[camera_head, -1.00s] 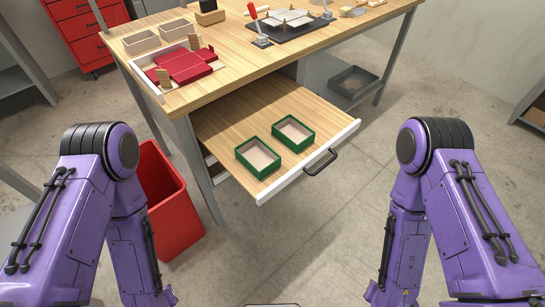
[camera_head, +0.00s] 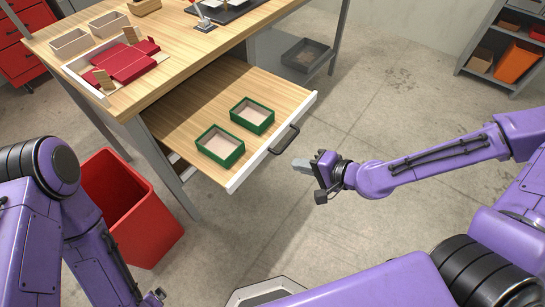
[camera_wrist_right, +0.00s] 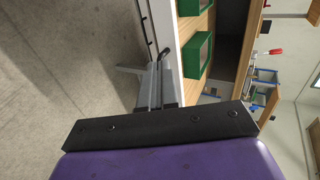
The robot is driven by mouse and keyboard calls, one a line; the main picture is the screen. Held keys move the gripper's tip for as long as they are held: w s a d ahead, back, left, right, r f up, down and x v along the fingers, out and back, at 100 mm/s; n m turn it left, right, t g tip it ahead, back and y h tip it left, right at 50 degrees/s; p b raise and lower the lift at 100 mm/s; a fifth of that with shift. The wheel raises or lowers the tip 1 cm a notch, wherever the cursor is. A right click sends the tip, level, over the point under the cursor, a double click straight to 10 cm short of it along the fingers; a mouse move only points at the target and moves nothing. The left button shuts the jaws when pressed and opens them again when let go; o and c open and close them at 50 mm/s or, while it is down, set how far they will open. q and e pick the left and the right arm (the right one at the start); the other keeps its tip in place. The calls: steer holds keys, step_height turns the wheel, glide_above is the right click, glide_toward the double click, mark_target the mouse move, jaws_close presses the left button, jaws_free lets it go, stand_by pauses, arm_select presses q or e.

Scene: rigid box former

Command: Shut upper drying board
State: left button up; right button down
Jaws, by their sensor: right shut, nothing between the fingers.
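The upper drying board (camera_head: 190,110) is a wooden board with a white front edge and a black handle (camera_head: 284,139), pulled out from under the table. Two green-rimmed boxes, a nearer one (camera_head: 220,146) and a farther one (camera_head: 252,115), sit on it. My right gripper (camera_head: 300,164) is shut and empty, in front of the handle and slightly to its right, apart from it in the head view. The right wrist view shows the white front edge (camera_wrist_right: 163,25) and the green boxes beyond the gripper's grey fingers (camera_wrist_right: 158,82).
The wooden table (camera_head: 165,75) carries a red box blank (camera_head: 128,58) and tan boxes. A red bin (camera_head: 125,215) stands left of the board. A dark tray (camera_head: 307,55) lies on a low shelf. A shelf unit (camera_head: 510,50) stands far right. Floor before the handle is clear.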

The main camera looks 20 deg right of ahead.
mark_target(263, 152)
steer(key=x, duration=0.3)
steer(key=r+b+x, duration=0.1)
steer(key=x, duration=0.5)
steer(key=shift+w+a, duration=0.4)
steer(key=shift+w, duration=0.1)
steer(key=shift+w+a, duration=0.3)
arm_select(q)
step_height(263, 152, down, 2)
steer(key=shift+f, duration=0.1)
arm_select(e)
steer(key=shift+w, duration=0.2)
